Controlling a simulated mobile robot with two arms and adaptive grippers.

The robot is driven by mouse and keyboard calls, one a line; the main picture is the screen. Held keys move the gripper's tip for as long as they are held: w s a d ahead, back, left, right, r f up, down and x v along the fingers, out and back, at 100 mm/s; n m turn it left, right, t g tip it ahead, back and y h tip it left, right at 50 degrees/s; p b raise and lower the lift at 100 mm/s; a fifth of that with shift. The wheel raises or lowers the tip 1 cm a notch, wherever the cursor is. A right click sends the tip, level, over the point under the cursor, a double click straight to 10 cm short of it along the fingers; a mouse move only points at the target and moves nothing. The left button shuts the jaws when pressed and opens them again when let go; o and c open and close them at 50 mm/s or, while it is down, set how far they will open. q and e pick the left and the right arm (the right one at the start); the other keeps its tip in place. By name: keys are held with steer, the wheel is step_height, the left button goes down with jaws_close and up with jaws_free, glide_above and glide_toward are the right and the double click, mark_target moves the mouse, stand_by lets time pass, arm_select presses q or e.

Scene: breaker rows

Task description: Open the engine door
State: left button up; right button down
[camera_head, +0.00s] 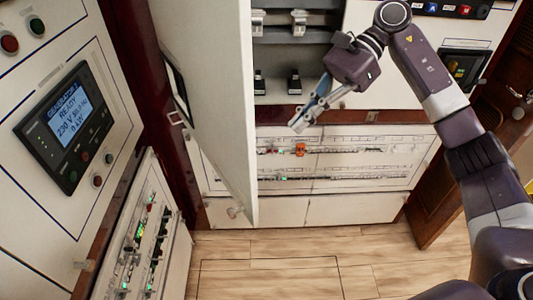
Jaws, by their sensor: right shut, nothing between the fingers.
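A white cabinet door (208,75) stands swung open toward me, left of the middle; no label on it can be read, so I cannot tell for sure that it is the engine door. A dark-framed part (177,85) shows on its left side. Right of its free edge, the compartment (285,58) shows grey rails and several switches. My right gripper (300,122) is shut and empty, in front of the compartment's lower edge, to the right of the door's edge and apart from it in the picture. My left gripper is not in view.
A generator panel with a lit screen (78,122) and buttons is at the left. A breaker panel (140,245) stands below it. A lower breaker panel (345,155) with an orange switch spans the middle. A wooden door (440,195) is at right. The wooden floor (300,265) is clear.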

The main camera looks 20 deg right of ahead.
arm_select(q)
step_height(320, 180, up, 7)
steer(key=p, duration=0.6)
steer(key=shift+p, duration=0.3)
arm_select(e)
steer(key=s+a+f+h, duration=0.1)
steer(key=s+a+f, duration=0.3)
steer(key=a+f, duration=0.2)
steer(key=shift+a+n, duration=0.4)
steer(key=shift+a, duration=1)
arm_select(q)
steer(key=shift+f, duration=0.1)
arm_select(e)
steer(key=shift+w+f, duration=0.1)
steer(key=shift+f, duration=0.05)
